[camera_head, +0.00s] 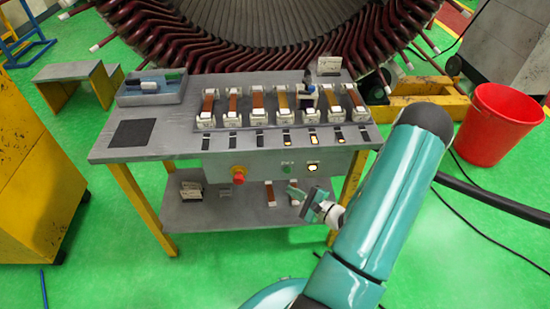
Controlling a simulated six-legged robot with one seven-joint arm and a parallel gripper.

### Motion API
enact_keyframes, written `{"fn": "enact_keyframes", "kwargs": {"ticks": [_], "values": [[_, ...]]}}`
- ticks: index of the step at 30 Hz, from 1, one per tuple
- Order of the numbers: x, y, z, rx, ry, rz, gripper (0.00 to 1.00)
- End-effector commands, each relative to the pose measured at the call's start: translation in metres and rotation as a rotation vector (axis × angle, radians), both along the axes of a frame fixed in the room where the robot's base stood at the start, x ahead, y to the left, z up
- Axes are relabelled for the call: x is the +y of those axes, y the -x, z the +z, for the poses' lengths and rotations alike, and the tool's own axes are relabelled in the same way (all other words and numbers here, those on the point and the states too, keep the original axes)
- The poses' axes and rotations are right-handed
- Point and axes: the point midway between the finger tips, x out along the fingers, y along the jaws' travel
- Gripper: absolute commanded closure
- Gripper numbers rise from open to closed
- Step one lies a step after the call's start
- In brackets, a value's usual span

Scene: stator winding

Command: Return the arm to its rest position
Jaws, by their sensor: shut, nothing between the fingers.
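My teal arm (385,220) rises from the bottom of the head view and fills the right of centre. Its upper end stands beside the right end of the workbench (135,155). My gripper (306,200) shows small, left of the arm and in front of the bench's lower part. It looks shut, with nothing seen between its fingers. It is below the tabletop level in the picture. Part of the arm between the thick link and the gripper is hidden.
A lower shelf (225,213) holds small parts. A red bin (497,122) stands right, a yellow cabinet (35,170) left. Green floor is open in front.

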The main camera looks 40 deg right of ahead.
Motion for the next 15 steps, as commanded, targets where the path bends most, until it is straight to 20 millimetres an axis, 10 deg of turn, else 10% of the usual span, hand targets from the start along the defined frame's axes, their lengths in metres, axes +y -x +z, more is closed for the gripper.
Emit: {"fn": "enact_keyframes", "kwargs": {"ticks": [10,15], "values": [[0.006,-0.005,0.008,0.001,0.014,0.04,1.0],[0.043,-0.022,0.045,0.021,0.084,0.253,1.0]]}}
